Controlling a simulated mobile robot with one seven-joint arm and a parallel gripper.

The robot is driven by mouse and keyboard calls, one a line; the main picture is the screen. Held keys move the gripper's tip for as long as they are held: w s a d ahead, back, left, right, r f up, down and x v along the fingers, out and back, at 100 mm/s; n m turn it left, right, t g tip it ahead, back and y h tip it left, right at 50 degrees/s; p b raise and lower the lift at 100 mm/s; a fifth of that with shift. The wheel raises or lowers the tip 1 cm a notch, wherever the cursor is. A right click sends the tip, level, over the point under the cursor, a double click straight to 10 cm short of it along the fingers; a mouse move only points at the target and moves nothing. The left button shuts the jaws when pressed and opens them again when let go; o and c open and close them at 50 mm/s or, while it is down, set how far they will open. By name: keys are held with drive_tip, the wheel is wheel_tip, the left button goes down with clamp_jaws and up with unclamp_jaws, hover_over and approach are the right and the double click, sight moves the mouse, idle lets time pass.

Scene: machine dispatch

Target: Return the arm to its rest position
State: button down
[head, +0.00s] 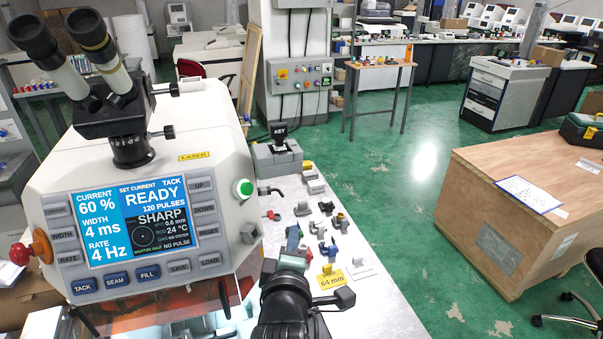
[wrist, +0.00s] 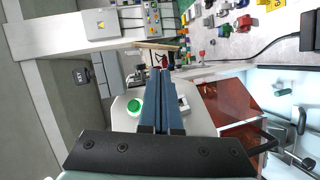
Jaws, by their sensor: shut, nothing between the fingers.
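My gripper (wrist: 160,72) shows in the wrist view as two long blue-grey fingers, pressed together with nothing between them. They point away from the camera, beside the white machine housing and its green button (wrist: 135,107). In the head view my dark arm rises from the bottom edge, just right of the laser machine (head: 150,175), over the white bench (head: 370,310). The gripper is hard to make out there, since the arm partly hides it. I cannot tell whether the arm touches anything.
The machine's screen (head: 138,222) reads READY. Several small parts and a yellow 64 mm tag (head: 330,281) lie on the bench near my arm. A grey KEY box (head: 277,158) stands at its far end. A wooden crate (head: 530,215) is at right, with open green floor between.

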drive_tip(key=s+d+r+m+t, duration=0.1)
drive_tip(key=s+r+m+t, duration=0.2)
drive_tip(key=r, duration=1)
drive_tip(key=s+r+m+t, duration=0.2)
drive_tip(key=r+m+t, duration=0.3)
drive_tip(key=r, duration=0.8)
drive_tip(key=s+r+m+t+y+b, duration=0.1)
drive_tip(key=s+r+m+t, duration=0.3)
drive_tip(key=s+r, duration=0.9)
wheel_tip(320, 180, up, 3)
drive_tip(key=m, duration=0.3)
drive_tip(key=shift+s+d+b, duration=0.3)
